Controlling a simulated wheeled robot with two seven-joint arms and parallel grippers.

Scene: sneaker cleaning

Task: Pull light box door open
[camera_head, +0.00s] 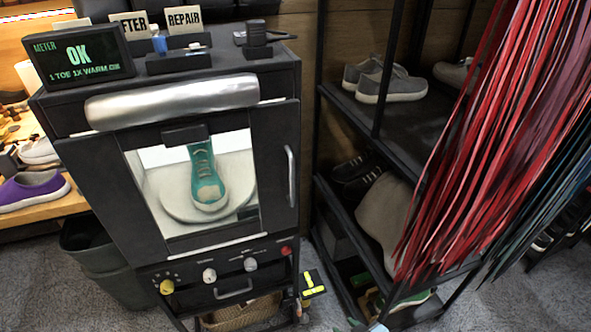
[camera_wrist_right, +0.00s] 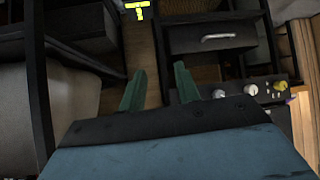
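The light box (camera_head: 75,115) is a black cabinet at the left centre of the head view. Its front door (camera_head: 272,150) looks shut, with a vertical silver handle (camera_head: 291,176) on the right edge. Through the window a teal sneaker (camera_head: 207,178) shows on a white round plate (camera_head: 170,200). My right gripper shows in the right wrist view (camera_wrist_right: 160,88), its two green fingers apart with nothing between them. My left gripper is in neither view.
A black shelf rack (camera_head: 345,215) with shoes stands close right of the box. Red laces (camera_head: 490,130) hang at the right. A drawer handle (camera_head: 233,289) and knobs (camera_head: 209,275) sit below the door. A meter screen (camera_head: 80,55) stands on top.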

